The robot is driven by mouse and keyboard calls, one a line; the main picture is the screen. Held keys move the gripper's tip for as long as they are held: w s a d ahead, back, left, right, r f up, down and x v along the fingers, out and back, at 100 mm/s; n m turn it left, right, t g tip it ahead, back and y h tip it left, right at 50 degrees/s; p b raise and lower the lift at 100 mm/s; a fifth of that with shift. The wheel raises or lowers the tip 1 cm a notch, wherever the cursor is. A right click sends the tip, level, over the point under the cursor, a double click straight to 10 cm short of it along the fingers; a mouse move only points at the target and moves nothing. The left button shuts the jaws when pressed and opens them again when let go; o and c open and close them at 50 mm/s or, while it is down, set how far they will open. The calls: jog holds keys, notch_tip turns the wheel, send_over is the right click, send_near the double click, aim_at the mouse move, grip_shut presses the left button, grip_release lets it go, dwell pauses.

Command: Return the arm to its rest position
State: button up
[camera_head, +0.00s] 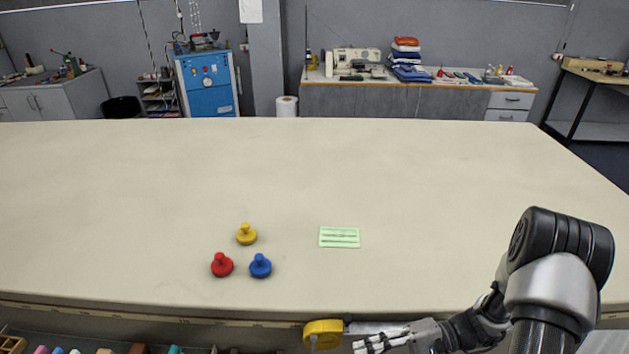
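My arm comes in from the lower right, and my gripper (368,338) points left at the table's front edge, low in the picture. Its pale fingers are seen from the side and partly overlap, so how far apart they are is unclear. A round yellow object (323,333), perhaps a tape measure, is just left of the fingertips. I cannot tell whether it touches them. No object on the tabletop is near the fingers.
The long cream table (450,190) is mostly clear. Yellow (246,235), red (222,265) and blue (260,266) knobbed pieces stand left of a green card (339,237). Several small items lie below the front edge at lower left.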

jog(key=s+r+n+t+h, duration=0.1)
jog(key=s+r+t+h, duration=0.1)
jog(key=r+h, duration=0.3)
jog(key=s+d+r+n+t+h, duration=0.1)
jog(key=s+r+h, duration=0.4)
jog(key=r, duration=0.5)
jog(key=s+d+r+n+t+h, duration=0.1)
jog(key=s+r+n+t+h, duration=0.1)
jog(key=r, duration=0.6)
jog(key=s+t+h, duration=0.1)
jog(key=t+h, duration=0.1)
jog(key=h, duration=0.1)
jog(key=shift+s+r+n+h, duration=0.25)
jog(key=shift+s+n+h, duration=0.05)
jog(key=shift+s, duration=0.1)
